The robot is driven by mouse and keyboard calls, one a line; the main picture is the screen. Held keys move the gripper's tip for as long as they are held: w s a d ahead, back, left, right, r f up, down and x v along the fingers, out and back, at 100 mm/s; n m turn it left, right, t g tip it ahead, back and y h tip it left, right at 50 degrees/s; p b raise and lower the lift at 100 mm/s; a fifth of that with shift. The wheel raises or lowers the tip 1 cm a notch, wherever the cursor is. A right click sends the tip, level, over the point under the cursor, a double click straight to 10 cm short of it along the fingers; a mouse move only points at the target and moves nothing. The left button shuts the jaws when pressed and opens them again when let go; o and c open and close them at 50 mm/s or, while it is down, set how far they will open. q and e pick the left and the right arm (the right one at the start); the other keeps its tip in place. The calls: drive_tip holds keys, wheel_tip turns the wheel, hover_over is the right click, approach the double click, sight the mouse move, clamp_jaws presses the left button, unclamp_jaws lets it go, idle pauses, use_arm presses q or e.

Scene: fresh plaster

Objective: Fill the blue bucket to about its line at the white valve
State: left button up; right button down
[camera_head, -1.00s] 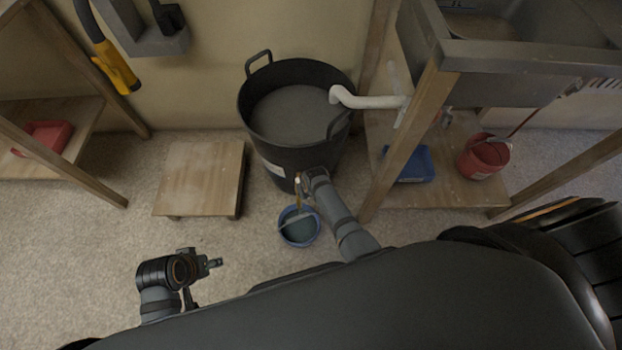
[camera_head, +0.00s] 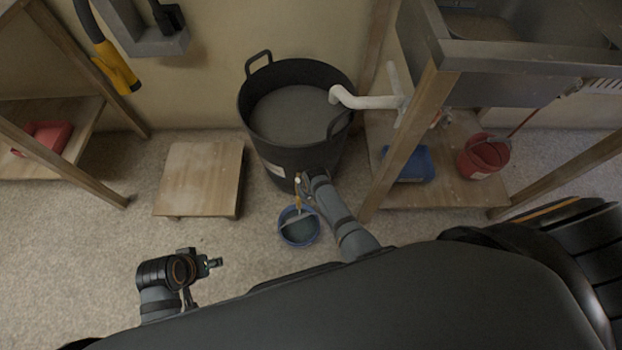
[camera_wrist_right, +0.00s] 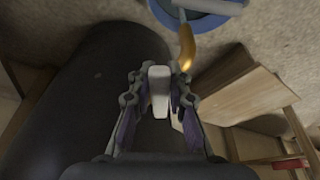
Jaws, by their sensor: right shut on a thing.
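The blue bucket (camera_head: 283,238) stands on the floor in front of the large black tub (camera_head: 290,158), with its handle lying across the top. Its inside looks grey-blue; I cannot make out the line or level. The white valve (camera_head: 298,179) is low on the tub's front, its brass spout (camera_head: 297,202) above the bucket. My right gripper (camera_head: 305,187) is at the valve. In the right wrist view it is shut on the white valve handle (camera_wrist_right: 159,88), with the bucket's blue rim (camera_wrist_right: 204,22) beyond the spout. My left gripper (camera_head: 214,264) is away from everything at lower left; its opening is unclear.
A low wooden platform (camera_head: 199,180) stands left of the tub. A white pipe (camera_head: 370,101) reaches over the tub's rim. A blue tray (camera_head: 409,164) and red bucket (camera_head: 484,157) sit on the shelf under the sink. Floor between platform and blue bucket is clear.

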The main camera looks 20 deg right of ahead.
drive_tip(key=d+n, duration=0.1)
drive_tip(key=n, duration=0.1)
drive_tip(key=w+n+y, duration=0.1)
drive_tip(key=n, duration=0.2)
drive_tip(key=w+d+n+g+y, duration=0.1)
drive_tip(key=n, duration=0.1)
drive_tip(key=shift+w+d+r+n, duration=0.2)
drive_tip(key=shift+d+n, duration=0.1)
drive_tip(key=shift+n, duration=0.1)
drive_tip(key=shift+f, duration=0.1)
drive_tip(key=n+b, duration=0.1)
drive_tip(key=w+n+g, duration=0.1)
drive_tip(key=n, duration=0.1)
drive_tip(key=d+n+b, duration=0.1)
drive_tip(key=shift+w+b, duration=0.35)
drive_tip(key=c, duration=1.3)
unclamp_jaws()
